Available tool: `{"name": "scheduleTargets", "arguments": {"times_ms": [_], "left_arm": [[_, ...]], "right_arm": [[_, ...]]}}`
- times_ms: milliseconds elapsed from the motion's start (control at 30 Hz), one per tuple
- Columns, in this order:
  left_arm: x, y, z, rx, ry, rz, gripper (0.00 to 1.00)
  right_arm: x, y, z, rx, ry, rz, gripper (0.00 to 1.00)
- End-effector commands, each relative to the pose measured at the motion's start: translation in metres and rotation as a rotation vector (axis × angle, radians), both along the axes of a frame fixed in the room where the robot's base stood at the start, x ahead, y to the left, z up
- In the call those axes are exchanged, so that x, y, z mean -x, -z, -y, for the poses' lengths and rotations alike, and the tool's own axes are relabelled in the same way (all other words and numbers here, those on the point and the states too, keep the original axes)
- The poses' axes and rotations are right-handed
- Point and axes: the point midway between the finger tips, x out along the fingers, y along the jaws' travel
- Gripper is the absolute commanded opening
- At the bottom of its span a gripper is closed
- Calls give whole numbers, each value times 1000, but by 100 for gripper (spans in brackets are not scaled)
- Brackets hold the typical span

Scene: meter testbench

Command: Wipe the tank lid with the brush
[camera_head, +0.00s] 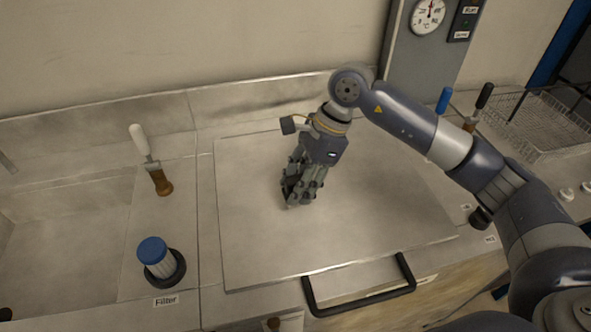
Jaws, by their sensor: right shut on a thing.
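The tank lid (390,220) is a flat, brushed-metal plate in the middle of the counter, shut, with a black bar handle (362,299) at its front edge. My right gripper (297,197) points down over the lid's left-centre part. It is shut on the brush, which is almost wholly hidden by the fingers. Only a small pale bit shows at the fingertips, at or just above the lid surface; I cannot tell whether it touches. My left gripper is not in view.
A blue-capped filter (155,255) stands in a dark ring at the front left. Blue-handled (443,100) and black-handled (482,98) valves, and a wire basket (545,125), are at the right. The bare lid around my gripper is clear.

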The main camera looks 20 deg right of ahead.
Motion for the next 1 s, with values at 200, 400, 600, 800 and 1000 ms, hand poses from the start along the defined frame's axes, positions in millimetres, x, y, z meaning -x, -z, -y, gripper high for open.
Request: {"name": "scheduleTargets", "arguments": {"times_ms": [200, 400, 600, 800, 1000], "left_arm": [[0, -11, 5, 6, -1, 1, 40], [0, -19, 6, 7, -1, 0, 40], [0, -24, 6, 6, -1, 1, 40], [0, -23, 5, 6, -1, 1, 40], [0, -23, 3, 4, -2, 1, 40]], "right_arm": [[-1, -24, 3, -1, 5, 4, 9], [-1, -42, 6, -2, 9, 4, 9], [-1, -52, 8, -1, 11, 3, 9], [-1, -52, 8, -1, 11, 3, 9], [-1, -52, 8, -1, 10, 3, 9]]}}
